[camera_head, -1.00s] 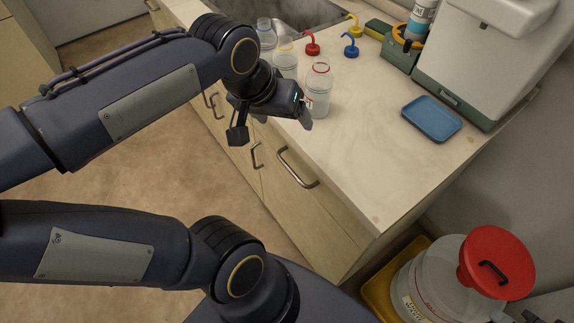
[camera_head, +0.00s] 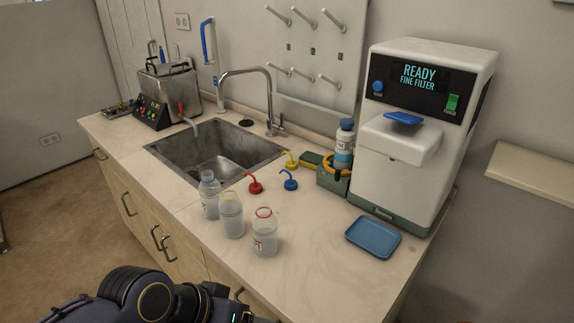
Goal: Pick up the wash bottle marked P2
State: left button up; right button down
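Three clear, open-necked bottles stand upright in a row on the counter in front of the sink: a blue-ringed bottle (camera_head: 210,200), a yellow-ringed bottle (camera_head: 232,216) and a red-ringed bottle (camera_head: 264,238). Small marks show on them, too small to read, so I cannot tell which is P2. Red (camera_head: 255,184), blue (camera_head: 290,181) and yellow (camera_head: 290,161) spout caps lie apart behind them. My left arm comes in along the bottom edge. Only the back of my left gripper (camera_head: 243,317) shows, below the bottles; its fingers are cut off. My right gripper is out of view.
A blue tray (camera_head: 373,237) lies right of the bottles, before the white spectrometer (camera_head: 415,150) reading READY FINE FILTER. A labelled bottle (camera_head: 344,146) stands in a green holder. The sink (camera_head: 205,150) and faucet are behind. The counter front right is clear.

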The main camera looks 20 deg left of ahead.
aim_at(210, 189)
jog(key=u, duration=1.45)
jog(key=i+j+u, duration=0.1)
jog(key=j, duration=0.25)
jog(key=i+j, duration=0.3)
jog(key=u, duration=0.05)
